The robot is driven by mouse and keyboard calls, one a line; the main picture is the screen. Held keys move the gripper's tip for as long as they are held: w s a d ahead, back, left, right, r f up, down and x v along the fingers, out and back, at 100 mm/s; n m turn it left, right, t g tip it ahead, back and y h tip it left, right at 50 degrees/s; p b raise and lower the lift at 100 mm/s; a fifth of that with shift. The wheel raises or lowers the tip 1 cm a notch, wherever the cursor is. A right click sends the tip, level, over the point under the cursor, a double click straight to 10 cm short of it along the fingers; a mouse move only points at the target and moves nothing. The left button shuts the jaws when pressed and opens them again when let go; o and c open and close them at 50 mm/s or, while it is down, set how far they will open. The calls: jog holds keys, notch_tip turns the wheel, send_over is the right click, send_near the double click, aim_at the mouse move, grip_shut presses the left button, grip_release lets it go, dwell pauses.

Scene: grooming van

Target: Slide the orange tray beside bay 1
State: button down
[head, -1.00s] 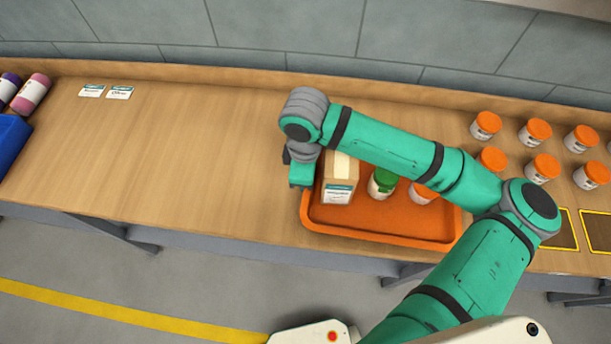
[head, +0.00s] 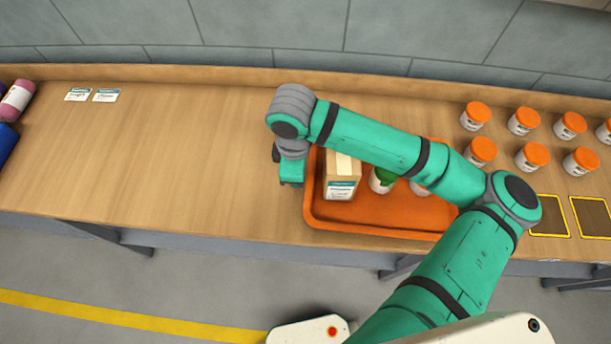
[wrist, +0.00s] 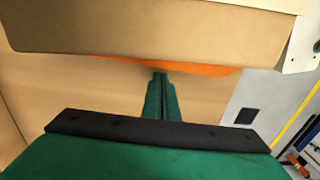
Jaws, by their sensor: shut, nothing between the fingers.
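The orange tray (head: 375,228) lies on the bench near its front edge. It holds a tan box (head: 342,172), a green-topped jar (head: 381,181) and another jar (head: 419,188) partly hidden by my arm. My gripper (head: 290,183) is shut and empty, just left of the tray's left rim. In the wrist view, the shut fingers (wrist: 161,77) point towards a strip of the orange tray (wrist: 205,70) under a large tan surface. I cannot tell whether they touch the rim. Two yellow-outlined bays (head: 549,216) lie right of the tray; no bay number is readable.
Several orange-lidded jars (head: 475,116) stand at the back right, behind the bays. Two label cards (head: 105,96) lie at the back left, near a pink bottle (head: 16,100) and a blue bin (head: 6,142). The bench between the cards and my gripper is clear.

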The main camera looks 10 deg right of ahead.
jog(key=shift+w+a, duration=0.25)
jog(key=shift+a, duration=0.7)
notch_tip(320, 180, up, 10)
jog(key=shift+d, duration=0.25)
